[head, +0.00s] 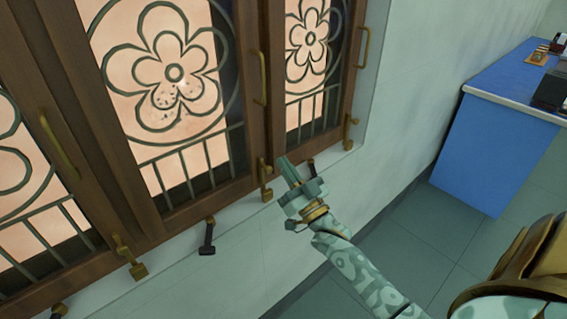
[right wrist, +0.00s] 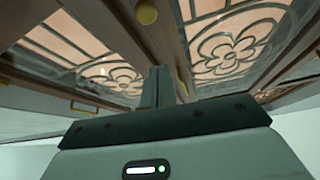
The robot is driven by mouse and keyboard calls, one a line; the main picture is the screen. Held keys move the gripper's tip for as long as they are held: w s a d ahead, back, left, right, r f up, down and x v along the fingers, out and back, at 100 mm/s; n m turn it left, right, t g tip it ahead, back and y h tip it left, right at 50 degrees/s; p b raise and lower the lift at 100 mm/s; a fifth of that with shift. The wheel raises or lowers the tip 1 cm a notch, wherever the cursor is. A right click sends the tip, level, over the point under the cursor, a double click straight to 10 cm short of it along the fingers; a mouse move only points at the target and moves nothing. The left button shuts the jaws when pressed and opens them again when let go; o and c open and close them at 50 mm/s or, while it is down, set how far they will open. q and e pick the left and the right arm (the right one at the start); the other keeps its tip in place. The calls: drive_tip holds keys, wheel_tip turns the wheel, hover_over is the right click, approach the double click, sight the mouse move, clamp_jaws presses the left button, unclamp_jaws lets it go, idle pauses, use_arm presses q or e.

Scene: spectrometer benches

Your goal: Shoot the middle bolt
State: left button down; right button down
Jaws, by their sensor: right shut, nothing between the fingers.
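A wooden window with flower grilles has small brass bolts along its bottom frame. The middle bolt (head: 265,181) is at the foot of the central shutter's right side, upright over the pale sill. Other brass bolts show at the left (head: 131,263) and at the right (head: 349,132). My right gripper (head: 284,164) is shut and empty, just right of the middle bolt. They look apart, but the exact gap cannot be told. In the right wrist view the shut fingers (right wrist: 157,80) point toward the window, below a round brass knob (right wrist: 147,12). My left gripper is out of view.
Dark stays hang at the sill, one left of the middle bolt (head: 208,237) and one behind my fingers (head: 311,165). Brass handles (head: 261,80) stick out from the shutters. A blue bench (head: 497,135) stands at the right. The floor between is clear.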

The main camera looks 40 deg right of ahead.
drive_tip(key=v, duration=0.7)
drive_tip(key=shift+f, duration=0.4)
drive_tip(key=shift+s+a, duration=0.1)
wheel_tip(320, 180, down, 16)
drive_tip(key=n+g+h, duration=0.1)
drive_tip(key=n+g, duration=0.1)
drive_tip(key=g, duration=0.4)
drive_tip(key=s+a+f+n+g, duration=0.1)
drive_tip(key=s+f+g, duration=0.4)
drive_tip(key=f, duration=0.5)
drive_tip(key=s+a+f+g, duration=0.2)
drive_tip(key=s+f, duration=0.5)
drive_tip(key=f, duration=0.3)
drive_tip(key=s+a+f+n+g, duration=0.1)
drive_tip(key=s+a+f+g, duration=0.1)
drive_tip(key=s, duration=0.9)
drive_tip(key=s+a+f+n+g, duration=0.1)
drive_tip(key=s+f+g, duration=0.4)
drive_tip(key=s, duration=0.7)
drive_tip(key=s+a+f+n+g+y, duration=0.1)
drive_tip(key=s+a+f+g, duration=0.2)
drive_tip(key=s+f, duration=0.3)
drive_tip(key=s, duration=0.5)
drive_tip(key=shift+s+a+f+g, duration=0.15)
drive_tip(key=shift+s+g, duration=0.1)
drive_tip(key=shift+g, duration=0.15)
